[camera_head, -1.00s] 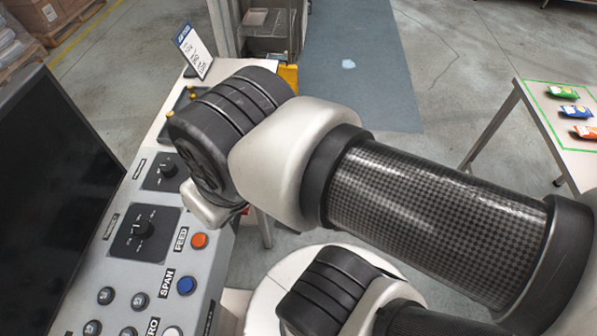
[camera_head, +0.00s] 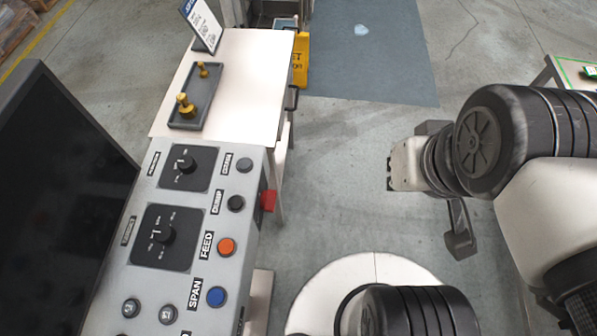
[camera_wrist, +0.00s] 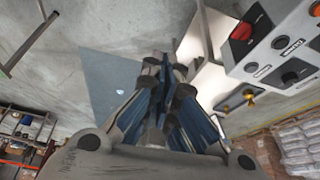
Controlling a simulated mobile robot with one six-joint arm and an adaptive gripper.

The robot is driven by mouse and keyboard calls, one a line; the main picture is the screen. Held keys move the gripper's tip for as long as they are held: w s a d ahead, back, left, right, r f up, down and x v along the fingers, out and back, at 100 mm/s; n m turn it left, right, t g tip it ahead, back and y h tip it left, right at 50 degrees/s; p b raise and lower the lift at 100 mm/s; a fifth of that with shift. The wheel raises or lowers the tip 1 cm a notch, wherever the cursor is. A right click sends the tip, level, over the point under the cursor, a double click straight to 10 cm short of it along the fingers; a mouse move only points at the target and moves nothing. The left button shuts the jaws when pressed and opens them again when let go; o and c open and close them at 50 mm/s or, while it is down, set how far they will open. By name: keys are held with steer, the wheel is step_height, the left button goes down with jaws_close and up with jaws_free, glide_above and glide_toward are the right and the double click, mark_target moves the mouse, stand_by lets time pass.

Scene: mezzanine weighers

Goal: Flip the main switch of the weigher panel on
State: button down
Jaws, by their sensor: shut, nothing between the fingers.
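The weigher panel (camera_head: 190,262) is a grey box at the left in the head view. A red switch part (camera_head: 268,200) sticks out from its right side face, and it also shows in the wrist view as a red knob (camera_wrist: 243,31) at the upper right. Whether it stands on or off I cannot tell. My gripper (camera_wrist: 166,68) is shut and empty in the wrist view, apart from the panel and the red knob. In the head view my wrist is right of the panel, over the floor, and the fingers are not clearly seen.
The panel top has dials, an orange button (camera_head: 226,247), a blue button (camera_head: 216,296) and several dark buttons. A dark screen (camera_head: 55,190) stands at the left. A white table (camera_head: 235,75) behind holds a tray (camera_head: 178,122) with brass weights. Floor between panel and arm is clear.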

steer(key=shift+a, duration=0.1)
steer(key=m+g+p, duration=0.5)
steer(key=m+p, duration=0.5)
steer(key=m, duration=0.9)
glide_above(269, 201)
steer(key=w+d, duration=0.2)
step_height(269, 201, down, 12)
steer(key=shift+d+r, duration=0.15)
steer(key=shift+d, duration=0.05)
step_height(269, 201, down, 14)
steer(key=b, duration=0.3)
